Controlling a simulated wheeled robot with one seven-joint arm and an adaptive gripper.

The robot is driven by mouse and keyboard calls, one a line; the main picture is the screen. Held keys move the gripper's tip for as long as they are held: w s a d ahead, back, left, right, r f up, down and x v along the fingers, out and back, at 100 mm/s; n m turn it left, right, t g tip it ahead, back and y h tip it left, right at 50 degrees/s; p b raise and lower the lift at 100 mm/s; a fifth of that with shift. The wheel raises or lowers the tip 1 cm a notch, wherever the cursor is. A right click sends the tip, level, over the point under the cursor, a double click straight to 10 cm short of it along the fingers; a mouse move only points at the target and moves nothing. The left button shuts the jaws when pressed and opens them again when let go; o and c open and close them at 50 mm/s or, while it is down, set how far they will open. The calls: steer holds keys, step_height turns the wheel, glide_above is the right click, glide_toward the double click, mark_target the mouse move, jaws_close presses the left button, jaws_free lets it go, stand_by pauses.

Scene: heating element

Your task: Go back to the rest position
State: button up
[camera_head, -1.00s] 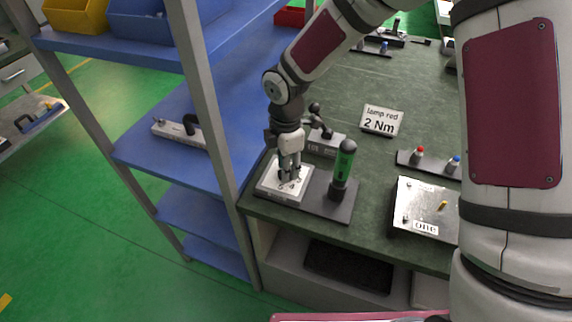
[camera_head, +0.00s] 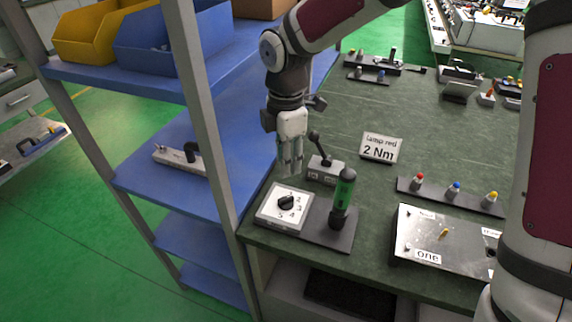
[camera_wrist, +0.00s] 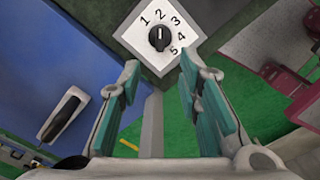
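My gripper (camera_head: 290,165) hangs above the green-topped workbench, over the white dial box (camera_head: 284,206). In the wrist view my gripper (camera_wrist: 160,100) has its two teal-padded fingers apart with nothing between them. The dial box also shows there (camera_wrist: 138,26), with numbers 1 to 5 around a black knob (camera_wrist: 160,38). The knob's white mark points at about 2. The fingers are clear of the knob.
A blue shelf rack (camera_head: 180,150) stands close on the left, its post near my gripper. A lever box (camera_head: 322,168), a "lamp red 2 Nm" sign (camera_head: 380,148), a button strip (camera_head: 450,195) and a metal box marked "one" (camera_head: 440,238) are on the bench.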

stand_by(0.4)
steer(key=s+d+r+m+t+h, duration=0.2)
steer(key=s+d+r+m+t, duration=0.1)
steer(key=s+d+r+m, duration=0.85)
steer(key=s+d+r+m+t+y, duration=0.1)
steer(key=s+d+r+m+y, duration=0.1)
steer(key=s+d+m, duration=0.6)
steer(key=s+r+m, duration=0.1)
steer(key=s+m, duration=0.2)
steer(key=shift+s+d+t, duration=0.15)
steer(key=shift+d+t, duration=0.05)
steer(key=shift+t, duration=0.2)
